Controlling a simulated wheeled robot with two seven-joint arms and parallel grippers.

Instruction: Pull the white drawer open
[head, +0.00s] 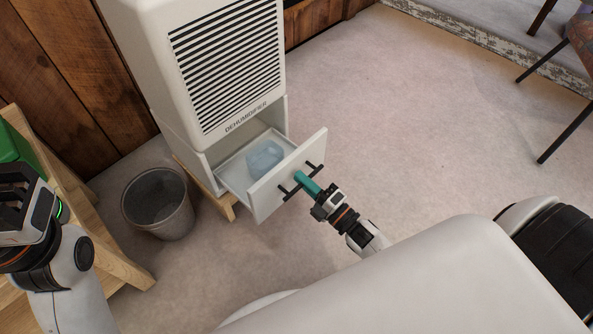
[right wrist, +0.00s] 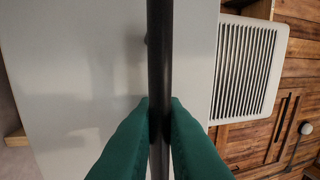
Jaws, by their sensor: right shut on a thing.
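The white drawer (head: 288,175) sits under the dehumidifier (head: 222,65) and stands pulled out, its inside showing. A pale blue translucent object (head: 264,158) lies in it. The black bar handle (head: 313,169) is on the drawer's front. My right gripper (head: 300,178) has its teal fingers shut on this handle. In the right wrist view the fingers (right wrist: 160,108) press the dark bar from both sides, in front of the white drawer face (right wrist: 70,70). My left gripper (head: 25,205) is at the left edge, away from the drawer; its fingertips do not show clearly.
A grey waste bin (head: 158,203) stands on the floor left of the drawer. A wooden bench (head: 125,262) with a green object (head: 12,140) is at the left. A chair (head: 580,60) stands far right. The pale floor (head: 410,130) right of the drawer is clear.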

